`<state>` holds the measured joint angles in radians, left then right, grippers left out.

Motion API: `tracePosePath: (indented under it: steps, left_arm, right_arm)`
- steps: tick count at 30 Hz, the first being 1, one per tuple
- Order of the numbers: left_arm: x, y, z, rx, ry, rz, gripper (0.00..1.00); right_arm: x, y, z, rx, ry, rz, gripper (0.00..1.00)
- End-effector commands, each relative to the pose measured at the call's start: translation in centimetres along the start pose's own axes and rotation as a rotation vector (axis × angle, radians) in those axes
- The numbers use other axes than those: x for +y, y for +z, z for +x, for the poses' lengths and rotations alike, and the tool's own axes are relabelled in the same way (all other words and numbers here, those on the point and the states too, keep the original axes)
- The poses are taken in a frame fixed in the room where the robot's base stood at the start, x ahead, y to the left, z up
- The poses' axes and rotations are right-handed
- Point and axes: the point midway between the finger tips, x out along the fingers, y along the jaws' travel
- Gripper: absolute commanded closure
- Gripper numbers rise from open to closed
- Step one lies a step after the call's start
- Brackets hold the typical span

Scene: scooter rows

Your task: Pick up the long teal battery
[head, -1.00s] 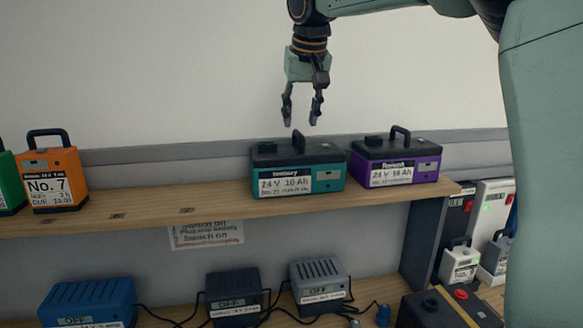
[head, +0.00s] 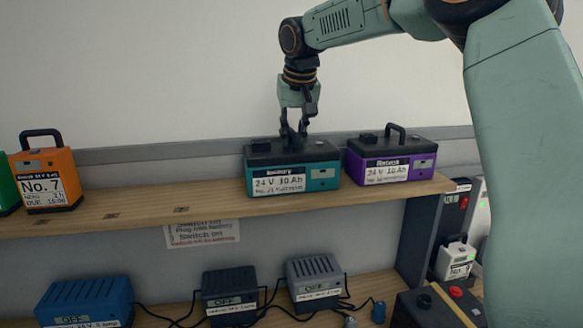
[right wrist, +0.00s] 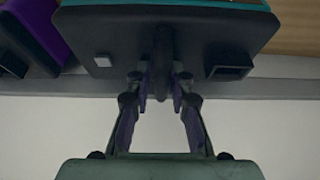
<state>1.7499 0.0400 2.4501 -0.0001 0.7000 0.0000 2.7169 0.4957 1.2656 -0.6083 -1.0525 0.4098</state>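The long teal battery (head: 321,176) stands upright on the wooden shelf, with a black top and a white 24 V label on its front. My right gripper (head: 295,138) is down at its top handle. In the right wrist view my right gripper (right wrist: 160,85) has one finger on each side of the black handle (right wrist: 161,55), close against it; it looks shut on the handle. The battery's dark top (right wrist: 215,38) fills the upper part of that view. The battery's base still appears to rest on the shelf. My left gripper is not in view.
A purple battery (head: 425,163) stands close on the right of the teal one. An orange battery (head: 61,166) stands at the left, and the shelf (head: 150,205) between is clear. Chargers (head: 318,270) sit on the lower shelf. A wall rises behind.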

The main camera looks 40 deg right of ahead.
Motion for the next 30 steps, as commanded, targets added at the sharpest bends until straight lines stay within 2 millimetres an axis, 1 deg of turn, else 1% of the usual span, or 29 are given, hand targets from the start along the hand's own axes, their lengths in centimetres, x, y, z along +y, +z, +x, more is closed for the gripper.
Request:
tracePosePath:
  steps: [1,6,30]
  left_arm:
    - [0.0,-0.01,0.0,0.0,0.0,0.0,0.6]
    - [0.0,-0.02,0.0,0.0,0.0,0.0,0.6]
    - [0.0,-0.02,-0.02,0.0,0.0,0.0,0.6]
  right_arm:
    - [-0.01,0.02,0.0,0.0,0.0,0.0,0.86]
    - [-0.02,0.03,-0.01,0.0,0.0,0.0,1.0]
    - [0.0,-0.36,-0.51,0.013,-0.002,0.002,1.0]
